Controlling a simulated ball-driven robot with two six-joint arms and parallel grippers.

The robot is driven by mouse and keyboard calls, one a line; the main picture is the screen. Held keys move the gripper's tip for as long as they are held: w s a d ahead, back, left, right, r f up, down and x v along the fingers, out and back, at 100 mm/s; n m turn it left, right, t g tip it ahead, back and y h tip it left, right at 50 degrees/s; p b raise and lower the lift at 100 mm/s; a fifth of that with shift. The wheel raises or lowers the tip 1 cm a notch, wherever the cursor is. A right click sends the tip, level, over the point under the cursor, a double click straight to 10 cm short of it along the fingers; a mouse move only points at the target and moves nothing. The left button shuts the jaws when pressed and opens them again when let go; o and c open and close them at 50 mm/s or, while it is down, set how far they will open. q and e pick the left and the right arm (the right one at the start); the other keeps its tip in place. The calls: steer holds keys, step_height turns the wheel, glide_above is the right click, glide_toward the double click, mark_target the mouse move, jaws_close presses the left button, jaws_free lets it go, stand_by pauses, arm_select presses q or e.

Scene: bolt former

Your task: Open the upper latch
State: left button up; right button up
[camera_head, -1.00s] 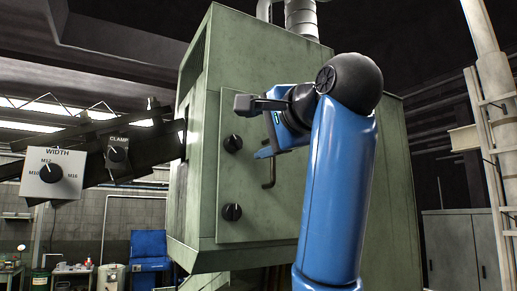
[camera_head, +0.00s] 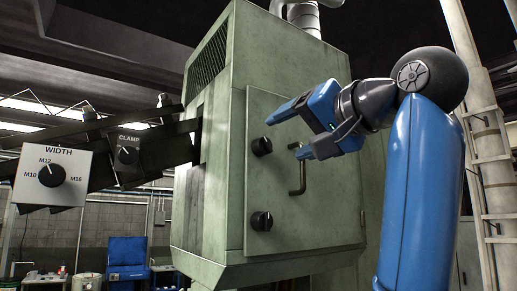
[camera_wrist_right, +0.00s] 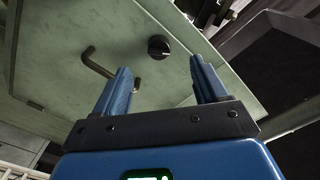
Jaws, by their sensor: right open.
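The upper latch (camera_head: 262,146) is a round black knob on the green cabinet door (camera_head: 285,215), left of its bent handle (camera_head: 299,178). A similar lower latch (camera_head: 262,221) sits below it. My right gripper (camera_head: 284,137) is open and empty, its blue fingers one above the other just right of the upper latch, apart from it in the picture. In the right wrist view, a black knob (camera_wrist_right: 158,47) shows beyond the gap between the fingers (camera_wrist_right: 163,80), with the handle (camera_wrist_right: 95,65) to its left; I cannot tell which latch it is. My left gripper is out of view.
The green cabinet (camera_head: 222,160) fills the middle. A WIDTH dial panel (camera_head: 70,188) and a CLAMP dial (camera_head: 127,157) stand at left on dark beams. A pale column with a ladder (camera_head: 485,150) is at right. The door handle stands out close to the lower finger.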

mark_target(268, 144)
steer(key=p+x, duration=0.3)
steer(key=x, duration=0.5)
steer(key=shift+w+r+p, duration=0.1)
steer(key=shift+r+p, duration=0.05)
steer(key=shift+p, duration=0.25)
steer(key=shift+n, duration=1.3)
steer(key=n, duration=0.3)
steer(key=shift+d+n, duration=0.35)
steer(key=shift+n, duration=0.05)
steer(key=shift+a+n, duration=0.25)
steer(key=shift+n, duration=0.35)
steer(key=shift+d, duration=0.1)
steer(key=shift+c, duration=0.3)
